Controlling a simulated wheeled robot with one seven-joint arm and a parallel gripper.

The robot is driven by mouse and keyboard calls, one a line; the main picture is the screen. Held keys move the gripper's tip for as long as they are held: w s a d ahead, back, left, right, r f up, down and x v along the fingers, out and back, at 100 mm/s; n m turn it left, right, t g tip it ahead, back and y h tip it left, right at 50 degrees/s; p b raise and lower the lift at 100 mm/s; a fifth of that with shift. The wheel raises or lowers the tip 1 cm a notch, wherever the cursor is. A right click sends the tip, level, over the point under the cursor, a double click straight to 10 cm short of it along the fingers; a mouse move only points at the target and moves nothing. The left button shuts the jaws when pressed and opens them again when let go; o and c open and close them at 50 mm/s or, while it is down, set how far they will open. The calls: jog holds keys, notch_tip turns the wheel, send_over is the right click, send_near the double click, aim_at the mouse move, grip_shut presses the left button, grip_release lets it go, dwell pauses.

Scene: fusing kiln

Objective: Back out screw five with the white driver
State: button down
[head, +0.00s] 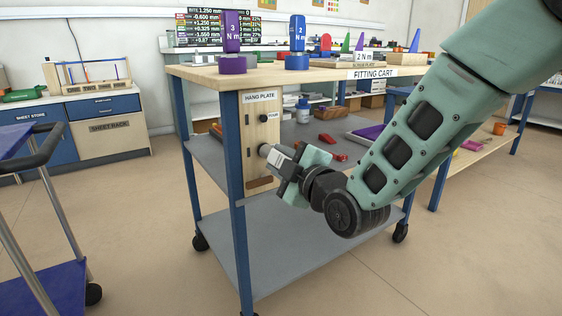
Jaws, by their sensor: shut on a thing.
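The hang plate (258,128) is a pale wooden board with a label, upright at the near end of the fitting cart. A dark round fitting (264,118) with a small tag shows on its upper part. My gripper (278,162) is at the plate's lower right, shut on a pale grey-white cylindrical thing (265,150), which looks like the white driver. Its end points at the plate; I cannot tell whether it touches. My gripper covers part of the plate's lower right. No screw number is readable, so I cannot tell screw five.
The fitting cart (201,76) carries a purple driver (232,38) and a blue driver (297,38) in stands on top. Red items (327,139) lie on its middle shelf. A blue trolley (60,285) stands at the left. Floor between them is clear.

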dwell(0.5)
jog(key=shift+b+v, duration=0.55)
jog(key=shift+v, duration=1.85)
